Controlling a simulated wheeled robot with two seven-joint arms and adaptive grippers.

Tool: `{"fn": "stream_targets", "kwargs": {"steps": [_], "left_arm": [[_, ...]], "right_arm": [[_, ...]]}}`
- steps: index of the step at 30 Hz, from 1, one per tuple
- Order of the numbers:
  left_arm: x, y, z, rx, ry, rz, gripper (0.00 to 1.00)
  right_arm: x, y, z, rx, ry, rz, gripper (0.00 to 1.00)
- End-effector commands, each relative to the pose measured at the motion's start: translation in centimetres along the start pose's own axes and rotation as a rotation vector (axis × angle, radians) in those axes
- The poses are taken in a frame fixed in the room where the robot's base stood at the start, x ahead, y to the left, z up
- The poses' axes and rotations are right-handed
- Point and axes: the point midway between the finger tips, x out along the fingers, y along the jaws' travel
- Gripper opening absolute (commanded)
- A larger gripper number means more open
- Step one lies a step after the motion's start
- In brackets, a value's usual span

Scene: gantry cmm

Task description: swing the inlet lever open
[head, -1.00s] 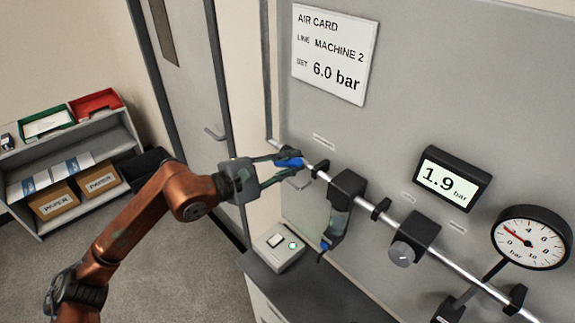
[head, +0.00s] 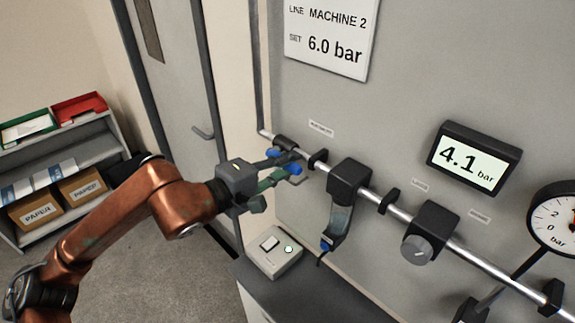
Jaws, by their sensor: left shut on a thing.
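The blue inlet lever (head: 293,168) sits at the left end of the silver pipe, by a dark valve body (head: 284,143). My left gripper (head: 284,163) is shut on the lever, and its fingers hide part of it. Blue shows at both fingers. The digital display (head: 468,160) reads 4.1 bar. The round gauge (head: 558,221) is cut off by the right edge, so its needle cannot be read. My right gripper is not in view.
A filter unit (head: 343,195) and a regulator knob (head: 417,250) hang on the pipe (head: 400,212) to the right. A switch box (head: 273,251) rests on the dark counter (head: 315,292) below. A door (head: 175,75) and a paper shelf (head: 105,150) stand left.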

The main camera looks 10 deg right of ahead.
Motion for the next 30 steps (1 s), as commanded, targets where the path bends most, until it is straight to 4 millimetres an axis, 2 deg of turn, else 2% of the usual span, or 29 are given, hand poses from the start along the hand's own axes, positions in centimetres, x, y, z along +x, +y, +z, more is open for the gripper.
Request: {"fn": "stream_targets", "kwargs": {"steps": [12,13,20,30], "left_arm": [[0.04,-0.24,-0.02,0.011,0.003,-0.005,0.0],[0.04,-0.25,-0.02,0.011,0.003,-0.005,0.18],[0.03,-0.18,-0.01,0.009,0.002,-0.003,0.34],[-0.26,-0.09,-0.05,0.008,0.002,-0.001,0.35]], "right_arm": [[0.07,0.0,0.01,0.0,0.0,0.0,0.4],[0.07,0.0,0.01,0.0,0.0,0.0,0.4],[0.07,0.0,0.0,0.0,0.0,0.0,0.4],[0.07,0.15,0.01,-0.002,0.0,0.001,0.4]]}}
